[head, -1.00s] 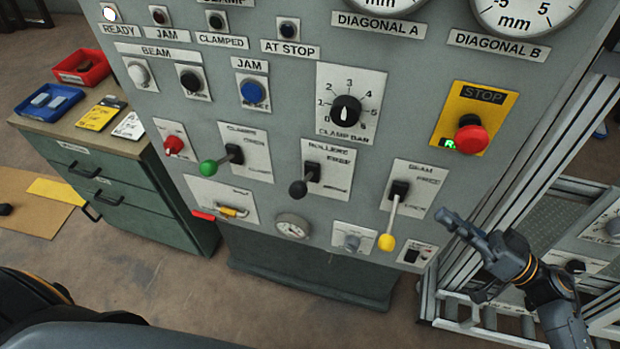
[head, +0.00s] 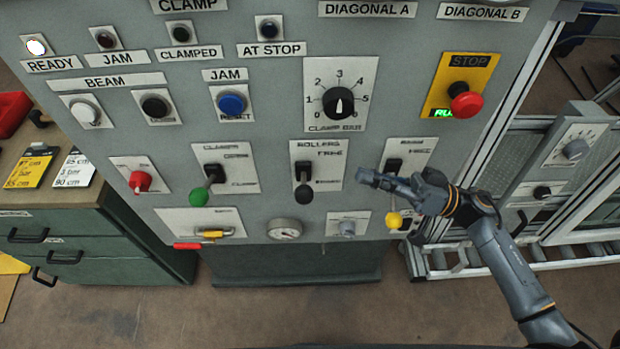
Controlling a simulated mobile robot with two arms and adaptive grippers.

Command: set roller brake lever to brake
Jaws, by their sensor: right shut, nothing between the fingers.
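The rollers lever (head: 304,193) has a black ball knob and sits on a white plate (head: 326,155) marked ROLLERS, with FREE at the top and a blurred lower label. Its knob hangs below the pivot, towards me; I cannot tell its exact setting. My right gripper (head: 364,178) is shut and empty, to the right of the black knob and apart from it. It is in front of the beam lever plate and hides part of that lever. My left gripper is not in view.
The yellow-knobbed beam lever (head: 394,219) is just below my right gripper. The green-knobbed clamp lever (head: 199,197) is left of the rollers lever. The clamp bar dial (head: 338,102) is above, and a red stop button (head: 466,103) is at upper right.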

